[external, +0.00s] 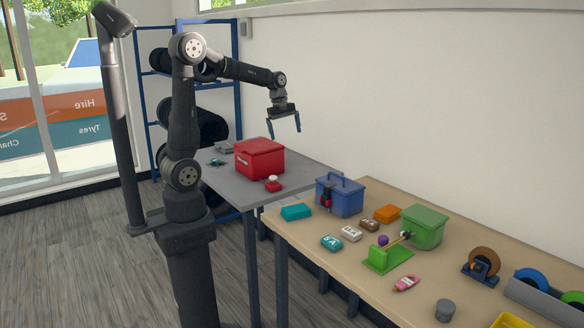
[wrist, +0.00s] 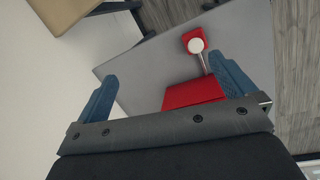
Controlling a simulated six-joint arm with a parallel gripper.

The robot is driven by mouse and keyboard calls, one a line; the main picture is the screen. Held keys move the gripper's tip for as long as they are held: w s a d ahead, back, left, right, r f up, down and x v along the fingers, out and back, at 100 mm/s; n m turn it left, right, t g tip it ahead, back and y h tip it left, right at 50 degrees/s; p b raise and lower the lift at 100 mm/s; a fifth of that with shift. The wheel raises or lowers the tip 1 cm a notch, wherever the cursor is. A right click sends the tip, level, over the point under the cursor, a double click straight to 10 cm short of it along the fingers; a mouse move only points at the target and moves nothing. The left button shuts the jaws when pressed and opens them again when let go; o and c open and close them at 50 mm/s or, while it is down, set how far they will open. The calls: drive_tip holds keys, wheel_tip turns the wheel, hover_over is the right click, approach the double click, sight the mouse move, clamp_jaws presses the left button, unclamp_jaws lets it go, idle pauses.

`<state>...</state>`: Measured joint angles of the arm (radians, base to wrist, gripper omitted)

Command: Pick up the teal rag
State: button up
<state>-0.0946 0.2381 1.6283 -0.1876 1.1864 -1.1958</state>
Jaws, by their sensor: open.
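A flat teal block-like thing (external: 296,212), which looks like the folded teal rag, lies at the near-left corner of the wooden table (external: 350,281). A small dark-teal thing (external: 217,162) lies on the grey table, too small to make out. My gripper (external: 284,128) is open and empty, pointing down, high above the grey table near the red box. No teal rag shows in the wrist view.
A red box (external: 260,160) and a red thing with a white knob (external: 273,184) stand on the grey table (external: 228,190). A blue box (external: 340,196), small labelled packs (external: 332,243), a green box (external: 424,227) and tape holders (external: 482,264) crowd the wooden table.

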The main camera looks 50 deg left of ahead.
drive_tip(key=s+d+f+g+h, duration=0.1)
drive_tip(key=s+d, duration=0.2)
drive_tip(key=d, duration=0.2)
drive_tip(key=s+d+f+h, duration=0.1)
drive_tip(key=s+d+f, duration=0.1)
drive_tip(key=d, duration=0.3)
drive_tip(key=g, duration=0.1)
approach(296, 208)
drive_tip(key=shift+h, duration=0.3)
drive_tip(key=shift+a+x, duration=0.1)
drive_tip(key=shift+x, duration=2.1)
drive_tip(key=shift+a+x, duration=0.15)
drive_tip(key=shift+x, duration=2.05)
drive_tip(key=shift+s+f, duration=0.1)
drive_tip(key=c, duration=0.7)
